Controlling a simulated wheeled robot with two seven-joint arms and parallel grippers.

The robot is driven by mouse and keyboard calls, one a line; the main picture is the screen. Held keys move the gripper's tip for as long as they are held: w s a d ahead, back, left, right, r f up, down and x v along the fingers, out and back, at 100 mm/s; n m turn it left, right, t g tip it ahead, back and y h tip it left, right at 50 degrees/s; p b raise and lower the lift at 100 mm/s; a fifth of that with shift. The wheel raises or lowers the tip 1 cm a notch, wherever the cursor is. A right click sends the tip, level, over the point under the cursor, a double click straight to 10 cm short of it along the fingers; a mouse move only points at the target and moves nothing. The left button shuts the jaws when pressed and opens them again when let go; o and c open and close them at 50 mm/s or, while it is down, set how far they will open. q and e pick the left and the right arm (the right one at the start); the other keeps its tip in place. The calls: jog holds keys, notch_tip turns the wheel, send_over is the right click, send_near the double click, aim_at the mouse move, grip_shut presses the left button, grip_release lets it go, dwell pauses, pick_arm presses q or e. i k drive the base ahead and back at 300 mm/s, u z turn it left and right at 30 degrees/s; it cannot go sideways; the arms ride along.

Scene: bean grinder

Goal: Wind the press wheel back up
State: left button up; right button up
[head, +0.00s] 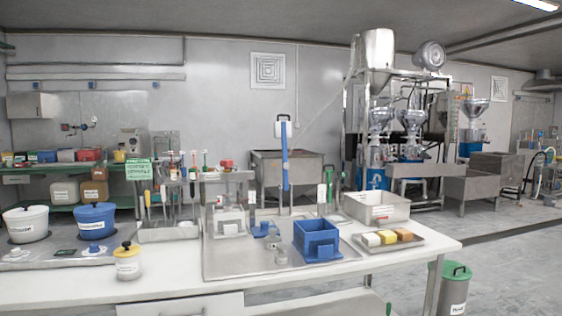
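No press wheel can be made out for certain. A small grey metal frame (229,215) stands on the steel tray (225,262) at the middle of the table, and I cannot tell whether it is the press. A blue open box (318,241) stands on the tray's right part. Small blue parts (262,230) and small metal pieces (281,256) lie between them. A tall blue bar (285,165) rises behind the table, with a white, black-handled object (283,127) at its top. Neither of my grippers shows in the head view.
White and blue lidded pots (26,223) (96,219) stand at the left, with a yellow-lidded jar (127,262) in front. A tool rack (168,234) is at the back. A tray of coloured blocks (388,242) and a steel bin (376,208) are at the right. The front table strip is clear.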

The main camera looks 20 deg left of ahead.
aim_at(227, 164)
jog(key=u, duration=0.1)
jog(key=i, duration=1.1)
jog(key=u, duration=0.6)
